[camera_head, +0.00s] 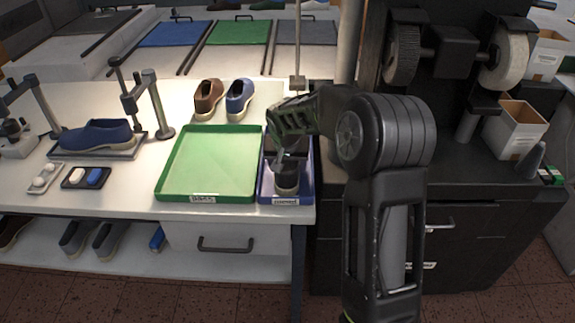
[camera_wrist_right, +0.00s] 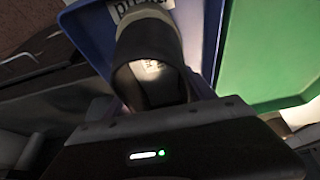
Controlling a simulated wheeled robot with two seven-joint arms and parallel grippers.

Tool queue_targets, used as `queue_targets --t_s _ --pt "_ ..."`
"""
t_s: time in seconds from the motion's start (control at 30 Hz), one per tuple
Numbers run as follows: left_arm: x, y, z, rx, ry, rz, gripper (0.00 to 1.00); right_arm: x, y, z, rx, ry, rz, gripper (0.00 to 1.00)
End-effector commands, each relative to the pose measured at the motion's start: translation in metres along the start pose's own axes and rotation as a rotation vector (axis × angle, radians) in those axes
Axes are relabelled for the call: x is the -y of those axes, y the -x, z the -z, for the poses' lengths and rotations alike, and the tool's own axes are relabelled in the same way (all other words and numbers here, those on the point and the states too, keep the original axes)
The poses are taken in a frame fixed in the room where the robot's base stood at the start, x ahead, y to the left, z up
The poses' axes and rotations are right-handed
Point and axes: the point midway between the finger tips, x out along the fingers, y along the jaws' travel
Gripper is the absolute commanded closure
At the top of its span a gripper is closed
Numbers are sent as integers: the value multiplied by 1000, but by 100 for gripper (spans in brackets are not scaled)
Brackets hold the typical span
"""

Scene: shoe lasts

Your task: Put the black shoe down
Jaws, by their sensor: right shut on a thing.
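The black shoe (camera_head: 287,182) has a pale sole and is at the front of the narrow blue tray (camera_head: 306,170), by its label. In the right wrist view the shoe (camera_wrist_right: 148,52) points away from my gripper, with its opening toward me, over the blue tray (camera_wrist_right: 88,28). My right gripper (camera_head: 283,160) is shut on the shoe from above; its fingertips are mostly hidden. I cannot tell whether the sole touches the tray floor. My left gripper is not in view.
An empty green tray (camera_head: 207,165) lies left of the blue one. A brown shoe (camera_head: 208,99) and a blue shoe (camera_head: 240,100) stand behind it. Another blue shoe (camera_head: 97,136) is on a stand at left. A dark machine bench (camera_head: 460,165) is at right.

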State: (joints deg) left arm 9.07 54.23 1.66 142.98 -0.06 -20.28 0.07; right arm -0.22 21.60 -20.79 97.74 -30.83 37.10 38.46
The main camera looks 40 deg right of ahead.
Motion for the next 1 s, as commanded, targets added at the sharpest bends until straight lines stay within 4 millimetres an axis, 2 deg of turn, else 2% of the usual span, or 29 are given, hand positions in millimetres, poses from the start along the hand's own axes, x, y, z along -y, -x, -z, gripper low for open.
queue_targets --t_s 0.4,0.43,0.7,1.0 --pt "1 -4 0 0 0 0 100 0 -7 -2 -3 -1 2 99" --pt "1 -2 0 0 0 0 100 0 -6 -3 0 0 1 35" --pt "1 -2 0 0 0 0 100 0 -6 -2 0 0 1 15" --pt "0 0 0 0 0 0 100 0 -3 -2 0 0 1 15"
